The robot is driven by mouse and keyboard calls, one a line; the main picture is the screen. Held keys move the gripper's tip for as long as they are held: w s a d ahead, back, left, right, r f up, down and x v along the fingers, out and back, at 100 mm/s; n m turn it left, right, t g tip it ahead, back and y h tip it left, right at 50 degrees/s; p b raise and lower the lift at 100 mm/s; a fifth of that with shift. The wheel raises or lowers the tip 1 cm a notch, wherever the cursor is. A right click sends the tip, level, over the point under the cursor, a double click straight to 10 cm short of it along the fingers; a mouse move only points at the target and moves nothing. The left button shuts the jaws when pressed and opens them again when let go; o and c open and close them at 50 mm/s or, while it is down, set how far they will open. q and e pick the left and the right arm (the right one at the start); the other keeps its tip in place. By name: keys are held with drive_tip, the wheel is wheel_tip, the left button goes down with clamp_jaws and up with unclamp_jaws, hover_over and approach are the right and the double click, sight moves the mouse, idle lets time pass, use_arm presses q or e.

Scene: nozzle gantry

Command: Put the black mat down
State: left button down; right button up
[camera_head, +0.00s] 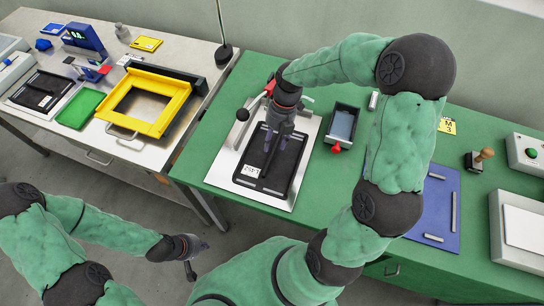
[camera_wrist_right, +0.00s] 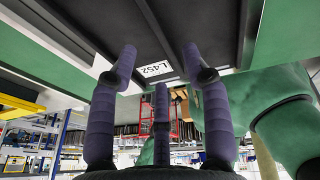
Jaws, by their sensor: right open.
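A black mat (camera_head: 292,165) with a white "L452" label lies on a pale plate (camera_head: 222,172) on the green table. My right gripper (camera_head: 276,140) is over the far part of the mat, fingers pointing down toward it. In the right wrist view the gripper (camera_wrist_right: 160,70) has its fingers spread apart with nothing between them, and the mat (camera_wrist_right: 185,22) fills the top. Whether the fingertips touch the mat is unclear. My left gripper (camera_head: 192,262) hangs low in front of the benches, away from the mat; its fingers are too small to read.
A small dark tray (camera_head: 342,122) with a red knob stands right of the plate. A blue panel (camera_head: 436,205) lies further right. On the left bench are a yellow frame (camera_head: 160,127), a green pad (camera_head: 81,109) and another black mat (camera_head: 42,92). My right arm crosses the table.

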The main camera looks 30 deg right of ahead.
sight(271, 153)
drive_tip(key=b+x, duration=0.1)
drive_tip(key=x, duration=0.4)
drive_tip(key=shift+d+f+b, duration=0.15)
drive_tip(key=shift+d+b, duration=0.05)
drive_tip(key=shift+b, duration=0.15)
clamp_jaws()
